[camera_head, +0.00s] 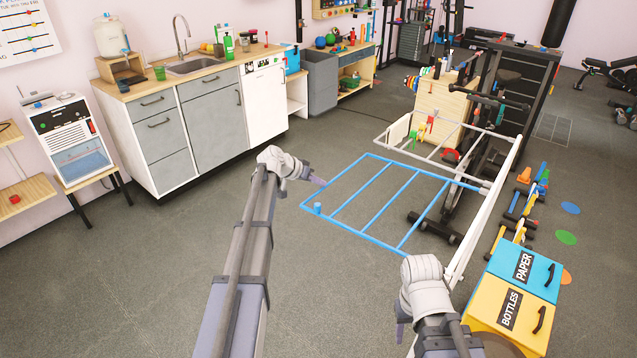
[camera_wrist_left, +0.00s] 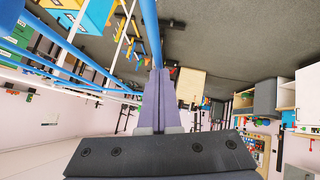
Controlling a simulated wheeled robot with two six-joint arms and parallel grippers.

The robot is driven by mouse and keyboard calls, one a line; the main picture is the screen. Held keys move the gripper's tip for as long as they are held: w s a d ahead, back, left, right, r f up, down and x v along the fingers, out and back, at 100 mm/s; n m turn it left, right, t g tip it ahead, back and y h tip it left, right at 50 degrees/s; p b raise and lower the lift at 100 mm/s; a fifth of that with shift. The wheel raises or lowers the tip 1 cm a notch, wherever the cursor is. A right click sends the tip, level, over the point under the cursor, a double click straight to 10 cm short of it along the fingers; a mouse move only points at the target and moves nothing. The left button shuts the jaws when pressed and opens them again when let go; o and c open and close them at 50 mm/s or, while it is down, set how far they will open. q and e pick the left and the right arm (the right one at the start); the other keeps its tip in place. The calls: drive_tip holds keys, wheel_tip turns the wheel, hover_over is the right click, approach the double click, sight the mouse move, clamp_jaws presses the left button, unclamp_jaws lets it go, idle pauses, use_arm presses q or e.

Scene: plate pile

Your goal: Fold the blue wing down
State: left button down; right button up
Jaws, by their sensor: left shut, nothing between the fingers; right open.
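The blue wing (camera_head: 404,196) is a barred frame sticking out roughly level to the left from the white rack frame (camera_head: 477,226) in the head view. A short blue knob (camera_head: 317,208) stands near its near-left corner. My left gripper (camera_head: 321,182) is shut and empty, with its tips close to the wing's outer left bar; I cannot tell whether they touch. In the left wrist view the shut fingers (camera_wrist_left: 160,72) point at a blue bar (camera_wrist_left: 149,30) just beyond the tips. My right gripper (camera_head: 401,316) is open, low and near the front, mostly hidden by its wrist.
A white wing (camera_head: 400,148) extends on the rack's far side. Blue and yellow bins (camera_head: 525,268) stand right of the rack. A dumbbell (camera_head: 434,228) lies on the floor beneath it. The kitchen counter (camera_head: 205,85) is back left. The floor left of the wing is clear.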

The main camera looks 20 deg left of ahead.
use_arm(q)
drive_tip(key=s+d+f+n+h+b, duration=0.15)
drive_tip(key=d+f+b, duration=0.25)
drive_tip(key=f+b, duration=0.8)
drive_tip(key=s+d+f+n+g+h+b, duration=0.1)
drive_tip(key=s+d+f+h+b, duration=0.2)
drive_tip(key=f+b, duration=0.8)
drive_tip(key=d+f+n+h+b, duration=0.2)
drive_tip(key=d+f+b, duration=0.3)
drive_tip(key=f+b, duration=0.7)
drive_tip(key=s+d+f+b, duration=0.3)
drive_tip(key=d+b, duration=0.3)
drive_tip(key=d, duration=0.3)
drive_tip(key=s+d+f+h+b, duration=0.1)
drive_tip(key=s+d+f+b, duration=0.2)
drive_tip(key=d+b, duration=0.3)
drive_tip(key=s+d+f+h+b, duration=0.1)
drive_tip(key=s+d+f+b, duration=0.2)
drive_tip(key=d, duration=1)
drive_tip(key=shift+s+f+n+b, duration=0.25)
drive_tip(key=shift+s+n+b, duration=0.3)
drive_tip(key=shift+b, duration=1.2)
drive_tip(key=shift+d, duration=0.1)
